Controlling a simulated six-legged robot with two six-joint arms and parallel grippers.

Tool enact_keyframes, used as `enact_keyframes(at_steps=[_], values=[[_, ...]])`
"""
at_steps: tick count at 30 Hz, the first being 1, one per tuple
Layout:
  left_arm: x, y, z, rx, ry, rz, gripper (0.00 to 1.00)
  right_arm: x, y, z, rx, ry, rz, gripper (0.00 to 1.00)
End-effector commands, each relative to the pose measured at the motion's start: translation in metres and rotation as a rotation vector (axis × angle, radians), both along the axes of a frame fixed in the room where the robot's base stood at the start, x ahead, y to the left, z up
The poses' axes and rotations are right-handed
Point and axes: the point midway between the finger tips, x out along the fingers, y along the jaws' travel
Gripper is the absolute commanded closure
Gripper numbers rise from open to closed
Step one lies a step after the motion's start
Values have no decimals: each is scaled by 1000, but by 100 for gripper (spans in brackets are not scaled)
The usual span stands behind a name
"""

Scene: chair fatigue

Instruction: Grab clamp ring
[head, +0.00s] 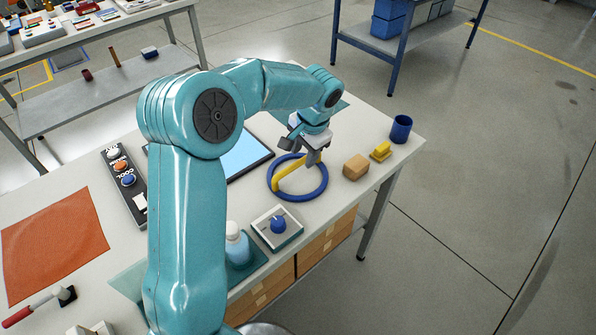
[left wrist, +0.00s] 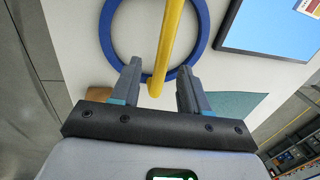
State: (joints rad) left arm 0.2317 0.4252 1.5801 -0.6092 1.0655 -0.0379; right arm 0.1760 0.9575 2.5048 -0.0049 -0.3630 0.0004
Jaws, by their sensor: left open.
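The clamp ring (head: 303,198) is a blue ring with a yellow bar (head: 285,178) across it. It lies on the light table top, and in the left wrist view the ring (left wrist: 109,40) and its yellow bar (left wrist: 170,35) fill the upper middle. My left gripper (head: 300,152) is open over the far side of the ring. In the left wrist view its fingers (left wrist: 160,76) stand apart, one on each side of the bar's near end. I cannot tell whether they touch it. My right gripper is not in view.
A brown block (head: 356,167), a yellow piece (head: 381,151) and a blue cup (head: 401,129) stand right of the ring. A tablet (head: 246,156) lies to its left. A tray with a blue knob (head: 278,225) and a bottle (head: 236,244) are nearer. The table's right edge is close.

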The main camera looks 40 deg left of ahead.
Motion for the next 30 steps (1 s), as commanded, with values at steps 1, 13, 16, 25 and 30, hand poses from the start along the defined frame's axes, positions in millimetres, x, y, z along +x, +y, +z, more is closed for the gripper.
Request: enact_keyframes(at_steps=[1,13,16,25,30], values=[[0,2,-6,-1,5,1,55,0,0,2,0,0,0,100],[4,13,-48,0,1,0,55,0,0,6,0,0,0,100],[3,13,-48,0,1,0,55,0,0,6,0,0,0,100],[3,13,-50,0,2,0,55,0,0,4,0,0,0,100],[3,13,-52,0,2,0,55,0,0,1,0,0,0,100]])
